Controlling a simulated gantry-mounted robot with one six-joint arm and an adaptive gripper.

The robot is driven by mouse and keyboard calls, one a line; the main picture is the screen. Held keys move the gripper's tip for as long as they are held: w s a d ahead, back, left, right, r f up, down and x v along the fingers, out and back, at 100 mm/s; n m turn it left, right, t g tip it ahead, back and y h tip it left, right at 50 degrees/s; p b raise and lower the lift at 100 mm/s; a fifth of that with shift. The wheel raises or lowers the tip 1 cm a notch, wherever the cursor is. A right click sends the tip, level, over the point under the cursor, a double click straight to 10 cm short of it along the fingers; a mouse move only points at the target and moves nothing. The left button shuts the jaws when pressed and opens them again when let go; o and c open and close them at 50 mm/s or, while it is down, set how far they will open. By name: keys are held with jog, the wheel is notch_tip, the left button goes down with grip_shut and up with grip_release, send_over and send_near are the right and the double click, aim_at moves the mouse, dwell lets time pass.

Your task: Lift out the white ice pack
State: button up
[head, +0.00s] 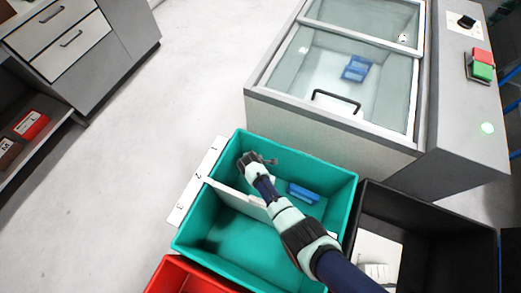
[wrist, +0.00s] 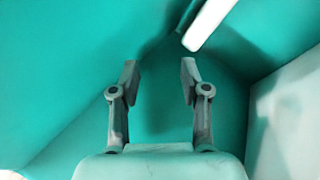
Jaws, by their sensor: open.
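My gripper (head: 264,160) is inside the back compartment of the teal bin (head: 310,163), near its left end. In the wrist view my gripper (wrist: 158,68) is open, with nothing between its fingers. A white piece with a rounded end (wrist: 208,24) lies beyond the right fingertip, apart from it. I cannot tell whether it is the white ice pack. No white ice pack shows clearly in the head view; my arm hides part of the bin. A blue pack (head: 303,193) lies in the same compartment, right of my gripper.
A white divider (head: 236,198) splits the teal bin. A white strip (head: 192,190) numbered 1 to 3 is at its left. A glass-topped freezer (head: 300,112) behind holds blue packs (head: 356,68). A black bin (head: 430,200) stands right, a red bin (head: 172,275) in front.

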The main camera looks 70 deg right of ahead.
jog(key=s+f+m+g+y+b, duration=0.1)
jog(key=s+f+m+y, duration=0.1)
jog(key=s+f+m+g+y+b, duration=0.1)
jog(key=s+f+m+y+b, duration=0.1)
jog(key=m, duration=0.1)
jog(key=shift+f, duration=0.2)
jog(key=shift+s+a+r+m+y, duration=0.15)
jog(key=shift+s+m+y, duration=0.15)
jog(key=shift+y, duration=0.2)
jog(key=shift+a, duration=0.15)
jog(key=shift+a+f, duration=0.1)
jog(key=shift+f, duration=0.25)
jog(key=f+b, duration=0.7)
jog(key=shift+s+d+f, duration=0.15)
jog(key=shift+d+f, duration=0.05)
jog(key=shift+f, duration=0.05)
jog(key=shift+r, duration=0.2)
grip_shut()
